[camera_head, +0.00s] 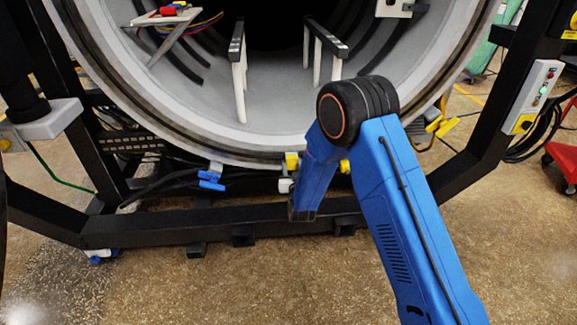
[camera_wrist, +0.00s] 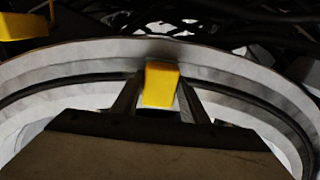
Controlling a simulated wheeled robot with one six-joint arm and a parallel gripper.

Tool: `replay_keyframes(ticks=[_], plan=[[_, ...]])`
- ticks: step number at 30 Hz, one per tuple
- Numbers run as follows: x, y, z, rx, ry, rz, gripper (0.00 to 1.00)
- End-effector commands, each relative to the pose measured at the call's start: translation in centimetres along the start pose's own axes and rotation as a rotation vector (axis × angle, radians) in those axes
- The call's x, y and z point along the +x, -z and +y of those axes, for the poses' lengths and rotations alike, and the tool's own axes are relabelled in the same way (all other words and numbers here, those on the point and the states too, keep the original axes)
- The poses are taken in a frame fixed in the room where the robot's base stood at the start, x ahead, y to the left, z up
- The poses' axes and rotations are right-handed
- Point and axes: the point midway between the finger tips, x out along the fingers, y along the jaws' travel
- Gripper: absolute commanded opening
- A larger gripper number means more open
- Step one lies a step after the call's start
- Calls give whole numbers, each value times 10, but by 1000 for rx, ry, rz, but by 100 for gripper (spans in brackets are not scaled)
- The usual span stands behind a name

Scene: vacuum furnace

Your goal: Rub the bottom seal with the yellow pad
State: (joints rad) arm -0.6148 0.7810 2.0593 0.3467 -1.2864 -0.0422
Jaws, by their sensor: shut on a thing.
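The yellow pad (camera_wrist: 161,84) is between the two fingers of my gripper (camera_wrist: 160,98) in the wrist view, and the gripper is shut on it. Behind it runs the pale curved rim of the furnace mouth with the dark seal (camera_wrist: 80,82) set in it as a black line. The pad overlaps the seal line in this view; I cannot tell whether they touch. In the head view the bottom of the round furnace rim (camera_head: 215,143) shows, and my blue arm reaches down in front of it. My gripper and the pad are hidden or not clear there.
Inside the chamber stand two rails on pale legs (camera_head: 238,55) and a small table (camera_head: 165,18). A black frame beam (camera_head: 180,226) crosses below the rim. Blue-handled valves (camera_head: 211,181) and hoses sit under it. A control box (camera_head: 537,93) is on the right post.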

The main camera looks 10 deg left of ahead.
Motion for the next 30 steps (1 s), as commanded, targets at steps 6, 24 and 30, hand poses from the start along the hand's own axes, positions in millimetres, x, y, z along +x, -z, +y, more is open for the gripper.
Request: replay_keyframes(ticks=[6,24,30], plan=[[2,2,18,1,-4,2,16],[2,4,49,2,-7,3,16],[1,5,62,1,-6,2,16]])
